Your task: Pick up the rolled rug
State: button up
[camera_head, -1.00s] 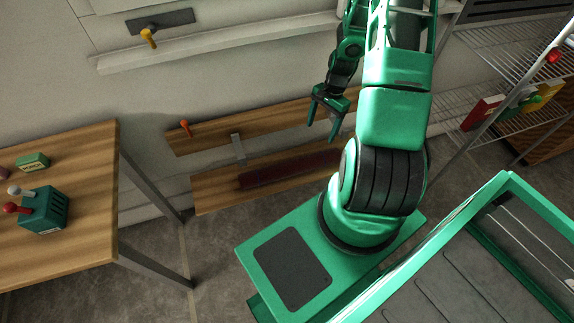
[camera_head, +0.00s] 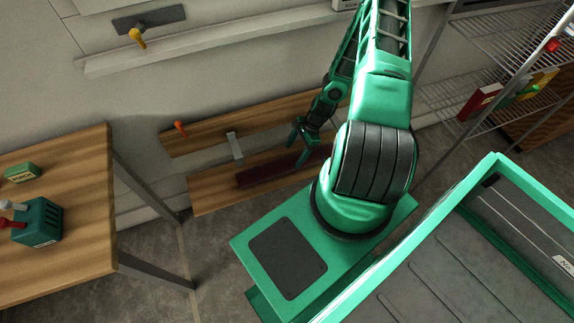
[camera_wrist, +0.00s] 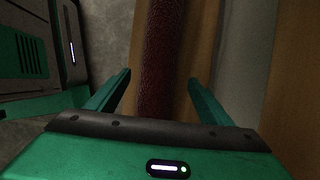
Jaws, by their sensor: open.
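The rolled rug (camera_head: 262,174) is a dark red roll lying along a low wooden bench shelf (camera_head: 212,196) against the wall. In the wrist view the rug (camera_wrist: 164,60) runs away from me between the two green fingers, with a rough, dark red surface. My gripper (camera_head: 300,155) is open above the rug's right part, with a finger on each side of it in the wrist view (camera_wrist: 160,85). I cannot tell how much height is between the fingertips and the rug. The rug's right end is hidden behind my arm in the head view.
An upper wooden board with an orange peg (camera_head: 180,127) runs behind the rug. A wooden table (camera_head: 75,200) with a teal box (camera_head: 40,225) stands at left. A wire rack (camera_head: 470,60) stands at right. Bare floor lies between the table and my base.

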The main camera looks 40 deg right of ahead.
aim_at(290, 159)
jog(key=shift+x, duration=2.95)
jog(key=shift+s, duration=0.1)
jog(key=c, duration=1.7)
jog(key=shift+a, duration=0.1)
grip_shut()
jog(key=shift+r, duration=0.15)
